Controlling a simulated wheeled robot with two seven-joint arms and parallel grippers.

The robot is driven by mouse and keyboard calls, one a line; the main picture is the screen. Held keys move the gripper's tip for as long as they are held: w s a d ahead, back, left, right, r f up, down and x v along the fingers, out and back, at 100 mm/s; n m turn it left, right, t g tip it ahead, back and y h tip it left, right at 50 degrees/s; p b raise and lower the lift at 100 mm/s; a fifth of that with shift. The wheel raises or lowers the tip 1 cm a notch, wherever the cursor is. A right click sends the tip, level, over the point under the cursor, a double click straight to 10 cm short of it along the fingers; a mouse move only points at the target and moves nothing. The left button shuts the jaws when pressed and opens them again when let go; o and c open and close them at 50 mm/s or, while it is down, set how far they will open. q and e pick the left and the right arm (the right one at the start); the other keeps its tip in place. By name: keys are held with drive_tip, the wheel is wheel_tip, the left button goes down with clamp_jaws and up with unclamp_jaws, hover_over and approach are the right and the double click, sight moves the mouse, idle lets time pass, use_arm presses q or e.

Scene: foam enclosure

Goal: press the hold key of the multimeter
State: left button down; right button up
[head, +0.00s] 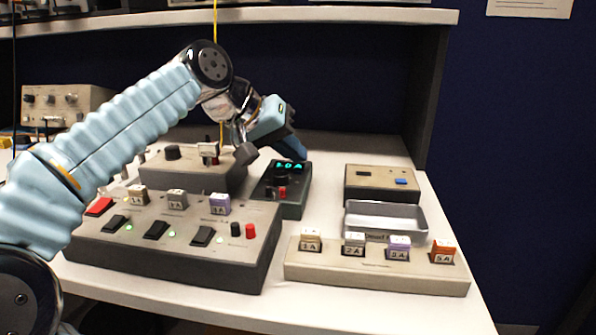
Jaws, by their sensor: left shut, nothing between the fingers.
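The multimeter (295,207) is a dark upright-faced box in the middle of the bench, with a lit cyan display (289,165). A dark dial and small red jacks show below the display. I cannot make out the hold key; the gripper covers part of the multimeter's top. My left gripper (291,149) reaches in from the left and points down at the multimeter's upper right edge. Its fingers are shut and empty. I cannot tell whether the fingertips touch the case. My right gripper is out of view.
A switch panel (185,262) with rocker switches and fuse blocks stands in front left. A smaller box (190,177) is behind it. At right are a fuse rack (375,280), a metal tray (385,206) and a box with a blue button (382,171). A shelf (340,15) hangs above.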

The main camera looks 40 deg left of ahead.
use_arm(q)
drive_tip(key=shift+f+b, duration=0.3)
drive_tip(key=shift+f, duration=0.15)
drive_tip(key=shift+f, duration=0.3)
idle(0.4)
idle(0.4)
drive_tip(key=shift+r+p, duration=0.45)
drive_tip(key=shift+r, duration=0.3)
wheel_tip(320, 180, up, 3)
drive_tip(key=shift+f+p, duration=0.2)
drive_tip(key=shift+p, duration=1)
drive_tip(key=shift+r, duration=1.2)
